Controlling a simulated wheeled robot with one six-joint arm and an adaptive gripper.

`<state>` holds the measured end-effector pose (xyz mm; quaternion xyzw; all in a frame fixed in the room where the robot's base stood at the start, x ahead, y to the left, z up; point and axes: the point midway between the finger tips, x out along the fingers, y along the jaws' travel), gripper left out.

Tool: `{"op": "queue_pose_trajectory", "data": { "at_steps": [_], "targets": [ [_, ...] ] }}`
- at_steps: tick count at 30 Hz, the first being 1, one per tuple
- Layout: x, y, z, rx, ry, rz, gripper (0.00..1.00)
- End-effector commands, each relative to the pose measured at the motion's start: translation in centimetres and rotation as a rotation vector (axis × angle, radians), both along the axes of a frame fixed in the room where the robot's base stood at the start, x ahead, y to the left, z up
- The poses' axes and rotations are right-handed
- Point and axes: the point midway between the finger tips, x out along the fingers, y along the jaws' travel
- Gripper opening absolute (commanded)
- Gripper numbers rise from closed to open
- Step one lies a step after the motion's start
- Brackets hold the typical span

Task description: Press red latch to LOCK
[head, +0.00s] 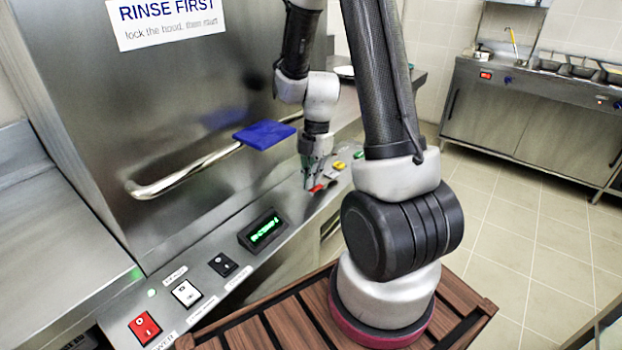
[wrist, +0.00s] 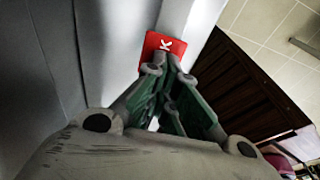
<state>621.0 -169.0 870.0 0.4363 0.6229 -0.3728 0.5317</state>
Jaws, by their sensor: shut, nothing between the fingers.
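The red latch (head: 319,188) sits on the sloped steel control panel, just below my gripper in the head view. In the wrist view the red latch (wrist: 160,50) is a red block with a white letter, apparently a K, and its lower edge is hidden by the fingertips. My gripper (head: 311,180) points down at the panel with its green-padded fingers. In the wrist view my gripper (wrist: 166,70) has its fingertips together right at the latch, with nothing between them. I cannot tell whether the tips touch the latch.
Yellow (head: 339,165) and green (head: 358,155) controls lie beyond the latch. A green-lit display (head: 262,230), black switch (head: 222,264), white switch (head: 186,292) and red switch (head: 144,327) line the panel nearer. The hood handle (head: 160,188) and a blue plate (head: 264,134) stick out above.

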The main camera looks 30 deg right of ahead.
Motion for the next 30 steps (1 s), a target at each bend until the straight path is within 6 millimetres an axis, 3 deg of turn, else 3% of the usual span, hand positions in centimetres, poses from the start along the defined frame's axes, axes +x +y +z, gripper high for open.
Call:
{"op": "queue_pose_trajectory", "data": {
  "at_steps": [11,18,30],
  "targets": [
    [0.0,0.0,-0.2,0.000,0.000,0.000,0.00],
    [-0.3,0.8,-2.5,0.001,0.001,-0.001,0.00],
    [-0.5,0.8,-2.1,0.002,0.004,-0.001,0.00]
  ]
}}
